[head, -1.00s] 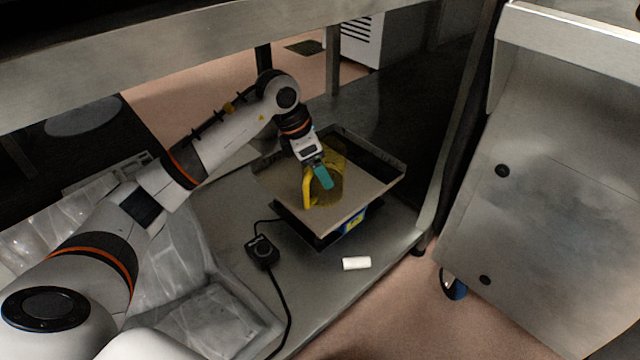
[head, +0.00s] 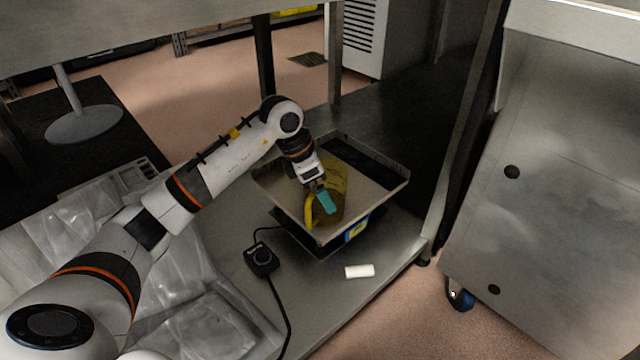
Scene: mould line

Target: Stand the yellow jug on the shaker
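The yellow jug (head: 335,208) is on or just over the tray of the shaker (head: 374,189), near the middle of its beige surface. It looks upright, with its handle on the left side. Whether its base touches the tray is hidden. The shaker's tray has a raised metal rim and sits on a low dark base with a blue panel. My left gripper (head: 325,200) reaches in from the upper left, its teal finger in front of the jug near the handle. The fingers overlap the jug, so their gap and any grip are hidden. My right gripper is not in view.
The shaker stands on a metal lower shelf (head: 328,301). A black control box (head: 262,257) with a cable and a small white block (head: 359,271) lie in front of it. Clear plastic bags (head: 190,310) are at left. A table leg and a wheeled metal cabinet (head: 560,200) stand at right.

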